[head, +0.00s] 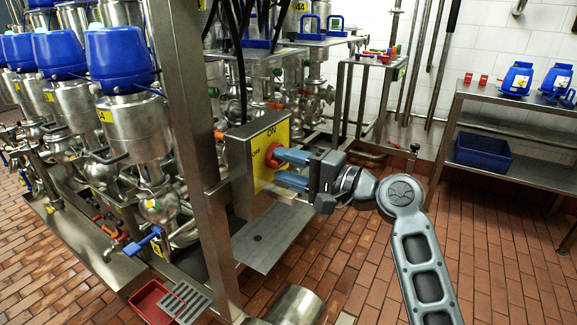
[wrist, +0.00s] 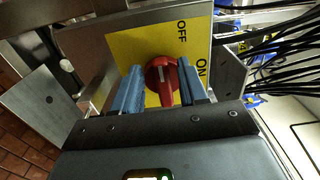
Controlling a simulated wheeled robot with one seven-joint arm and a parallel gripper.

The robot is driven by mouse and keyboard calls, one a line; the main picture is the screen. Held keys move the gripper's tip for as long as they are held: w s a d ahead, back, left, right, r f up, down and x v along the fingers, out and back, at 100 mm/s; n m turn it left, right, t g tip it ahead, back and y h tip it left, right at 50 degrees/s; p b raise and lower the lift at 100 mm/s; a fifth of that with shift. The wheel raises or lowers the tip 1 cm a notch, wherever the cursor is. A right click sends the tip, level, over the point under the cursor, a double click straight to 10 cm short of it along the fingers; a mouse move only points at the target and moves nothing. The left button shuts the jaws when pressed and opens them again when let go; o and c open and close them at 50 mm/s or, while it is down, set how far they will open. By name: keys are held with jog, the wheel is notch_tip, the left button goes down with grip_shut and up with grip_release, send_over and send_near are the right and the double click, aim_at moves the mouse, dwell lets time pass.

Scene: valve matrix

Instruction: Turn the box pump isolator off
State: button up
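The box pump isolator is a red rotary knob on a yellow plate (head: 264,138) marked ON at the top and OFF at the left in the head view. The knob (head: 273,156) shows partly behind my fingers there. In the wrist view the red knob (wrist: 162,76) has a raised grip bar with a pale mark; the plate (wrist: 120,52) appears turned, with OFF above and ON to the right. My gripper (head: 282,168) is open, its blue fingers on either side of the knob; it also shows in the wrist view (wrist: 157,85). Gaps show beside the grip bar. Exact finger contact cannot be told.
A steel post (head: 188,110) stands left of the isolator box. A flat steel plate (head: 262,236) lies below it. Steel pump units with blue caps (head: 119,55) fill the left. A steel bench (head: 515,105) stands at the right. The tiled floor between is open.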

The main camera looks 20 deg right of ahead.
jog(key=v, duration=0.7)
jog(key=shift+s+d, duration=0.25)
jog(key=shift+s, duration=0.05)
dwell(0.4)
jog(key=s+a+f+h+p, duration=0.1)
jog(key=s+f+h+p, duration=0.2)
jog(key=s+f+h, duration=1)
jog(key=s+r+n+p, duration=0.1)
jog(key=s+r+n, duration=0.1)
jog(key=s, duration=0.7)
jog(key=s+a+r+n+y, duration=0.1)
jog(key=s+r+n, duration=0.2)
jog(key=s, duration=0.7)
jog(key=s+a+r+n+y+p, duration=0.1)
jog(key=s+n, duration=0.4)
jog(key=s, duration=0.5)
jog(key=shift+a+r+n+p, duration=0.25)
jog(key=shift+r+n+p, duration=0.1)
jog(key=shift+r, duration=0.35)
